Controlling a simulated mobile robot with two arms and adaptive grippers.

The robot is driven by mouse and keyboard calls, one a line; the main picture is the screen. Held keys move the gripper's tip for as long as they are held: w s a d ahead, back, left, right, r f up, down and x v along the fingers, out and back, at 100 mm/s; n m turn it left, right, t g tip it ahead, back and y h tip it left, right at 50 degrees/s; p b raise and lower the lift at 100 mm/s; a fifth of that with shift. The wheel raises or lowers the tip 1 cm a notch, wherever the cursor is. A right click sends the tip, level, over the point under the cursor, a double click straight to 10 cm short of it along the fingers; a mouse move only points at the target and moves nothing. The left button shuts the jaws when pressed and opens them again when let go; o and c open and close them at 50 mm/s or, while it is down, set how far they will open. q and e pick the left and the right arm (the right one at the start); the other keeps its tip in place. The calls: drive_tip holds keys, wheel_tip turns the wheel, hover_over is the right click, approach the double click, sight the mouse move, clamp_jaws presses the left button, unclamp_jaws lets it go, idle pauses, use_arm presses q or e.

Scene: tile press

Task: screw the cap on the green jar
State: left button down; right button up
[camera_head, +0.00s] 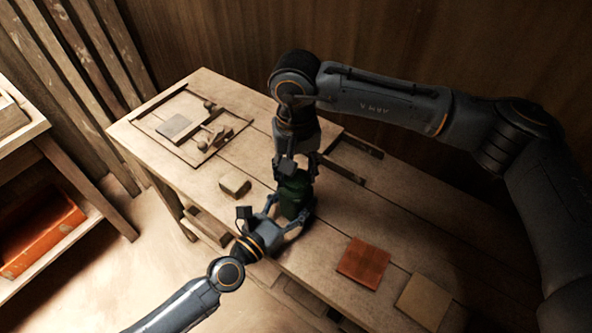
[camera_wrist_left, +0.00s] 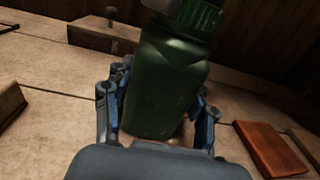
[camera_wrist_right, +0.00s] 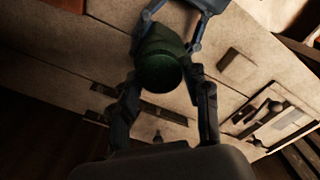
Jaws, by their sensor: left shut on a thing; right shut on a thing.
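The green jar (camera_head: 292,205) stands upright near the front edge of the wooden workbench. My left gripper (camera_head: 287,217) is shut on the jar's body from the front, a finger on each side, as the left wrist view (camera_wrist_left: 160,115) also shows. The ribbed green cap (camera_wrist_left: 203,17) sits at the top of the jar. My right gripper (camera_head: 296,174) points down from above and is shut on the cap. In the right wrist view the round cap (camera_wrist_right: 159,68) shows between the fingers; it hides the jar's neck, so the thread cannot be seen.
A small wooden block (camera_head: 235,185) lies left of the jar. A red tile (camera_head: 363,262) and a beige tile (camera_head: 424,301) lie to its right. A wooden frame with knobs and a grey tile (camera_head: 174,127) is at the back left. The bench between is mostly clear.

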drive_tip(key=m, duration=2.8)
drive_tip(key=shift+m, duration=0.3)
drive_tip(key=m, duration=0.4)
drive_tip(key=shift+f, duration=0.1)
drive_tip(key=m, duration=0.4)
drive_tip(key=shift+m, duration=0.4)
drive_tip(key=o, duration=1.3)
drive_tip(key=shift+c, duration=0.2)
